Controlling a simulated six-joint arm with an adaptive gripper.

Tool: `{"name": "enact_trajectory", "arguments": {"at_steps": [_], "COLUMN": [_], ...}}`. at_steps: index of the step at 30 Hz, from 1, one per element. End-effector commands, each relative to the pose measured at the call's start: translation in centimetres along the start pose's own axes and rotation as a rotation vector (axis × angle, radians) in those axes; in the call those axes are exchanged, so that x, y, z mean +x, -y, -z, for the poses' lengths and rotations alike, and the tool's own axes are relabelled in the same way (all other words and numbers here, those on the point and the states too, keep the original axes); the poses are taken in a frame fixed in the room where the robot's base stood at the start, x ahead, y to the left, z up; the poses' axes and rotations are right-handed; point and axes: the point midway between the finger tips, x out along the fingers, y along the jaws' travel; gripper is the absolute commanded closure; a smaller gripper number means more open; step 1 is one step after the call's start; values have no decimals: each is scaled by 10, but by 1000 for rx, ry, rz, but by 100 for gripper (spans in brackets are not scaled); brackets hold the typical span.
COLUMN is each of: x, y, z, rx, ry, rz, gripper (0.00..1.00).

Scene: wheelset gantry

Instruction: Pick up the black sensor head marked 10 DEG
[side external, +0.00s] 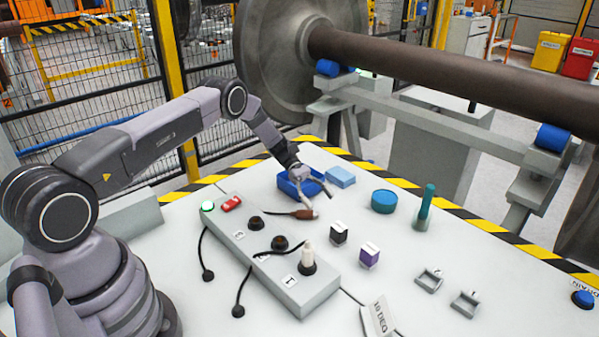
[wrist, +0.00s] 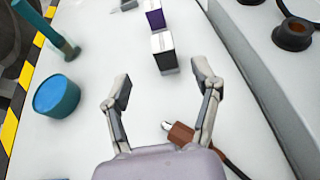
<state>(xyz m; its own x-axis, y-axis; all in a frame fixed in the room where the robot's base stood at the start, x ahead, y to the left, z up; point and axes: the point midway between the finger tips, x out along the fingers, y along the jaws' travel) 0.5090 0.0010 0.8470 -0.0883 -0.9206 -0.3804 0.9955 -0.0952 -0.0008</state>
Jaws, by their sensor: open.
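The black sensor head (side external: 339,234) is a small block with a pale top, standing on the white table right of the grey console. Its marking is not readable. It also shows in the wrist view (wrist: 164,55), ahead of the fingertips and roughly between them. A similar purple block (side external: 370,255) stands just beyond it in the wrist view (wrist: 155,17). A tilted card (side external: 380,318) reading 10 DEG is at the table's front. My gripper (side external: 317,195) is open and empty above the table, and its spread fingers show in the wrist view (wrist: 160,84).
A brown cable connector (wrist: 182,134) lies by the right finger in the wrist view. The grey console (side external: 300,290) carries sockets and an upright white plug. A blue tray (side external: 285,186), teal tin (side external: 384,202), green post (side external: 426,203) and two metal brackets (side external: 430,281) stand around.

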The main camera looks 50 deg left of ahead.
Motion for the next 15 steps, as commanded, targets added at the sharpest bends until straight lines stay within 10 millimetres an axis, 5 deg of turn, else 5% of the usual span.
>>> {"name": "enact_trajectory", "arguments": {"at_steps": [6, 15], "x": [38, 59], "y": [1, 2], "z": [0, 1], "rx": [1, 0], "ry": [-1, -2], "rz": [3, 3], "gripper": [37, 37]}}
